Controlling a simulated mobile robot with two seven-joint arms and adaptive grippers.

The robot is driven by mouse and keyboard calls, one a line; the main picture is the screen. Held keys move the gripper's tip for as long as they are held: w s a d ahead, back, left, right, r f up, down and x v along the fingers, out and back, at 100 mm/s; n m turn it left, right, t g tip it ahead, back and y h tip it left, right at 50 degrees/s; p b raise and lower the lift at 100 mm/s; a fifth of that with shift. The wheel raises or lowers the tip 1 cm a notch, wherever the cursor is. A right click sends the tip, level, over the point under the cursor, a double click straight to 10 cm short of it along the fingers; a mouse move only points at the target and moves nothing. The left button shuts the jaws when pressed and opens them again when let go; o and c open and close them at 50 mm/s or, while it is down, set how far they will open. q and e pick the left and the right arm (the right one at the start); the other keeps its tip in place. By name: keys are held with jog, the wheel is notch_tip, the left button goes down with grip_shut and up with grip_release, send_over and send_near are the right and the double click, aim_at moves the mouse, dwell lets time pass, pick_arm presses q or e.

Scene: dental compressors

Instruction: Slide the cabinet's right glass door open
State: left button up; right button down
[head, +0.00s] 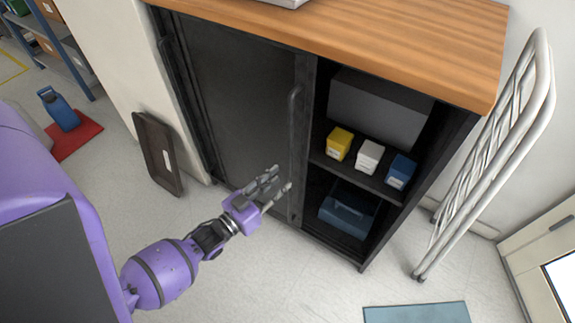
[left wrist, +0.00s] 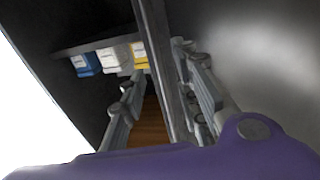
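The dark cabinet (head: 360,222) has a wooden top. Its right half is uncovered and shows the shelf inside. A dark glass door panel (head: 240,90) covers the left half, with a vertical bar handle (head: 293,125) near its right edge. Whether both doors overlap there is hard to tell. My left gripper (head: 276,185) is in front of the lower part of this panel, left of the opening, fingers apart and nothing clearly held. In the left wrist view, the gripper (left wrist: 163,108) has a dark upright edge (left wrist: 160,50) showing between its fingers; contact is unclear. My right gripper is out of view.
Yellow (head: 339,143), white (head: 368,156) and blue (head: 400,171) boxes stand on the shelf, above a blue case (head: 347,212). A white folded rack (head: 490,150) leans at the right. A dark tray (head: 158,152) leans at the left.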

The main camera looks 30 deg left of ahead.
pick_arm(q)
jog(key=s+a, duration=0.1)
jog(key=s, duration=0.5)
jog(key=shift+s+a, duration=0.2)
jog(key=shift+s, duration=0.15)
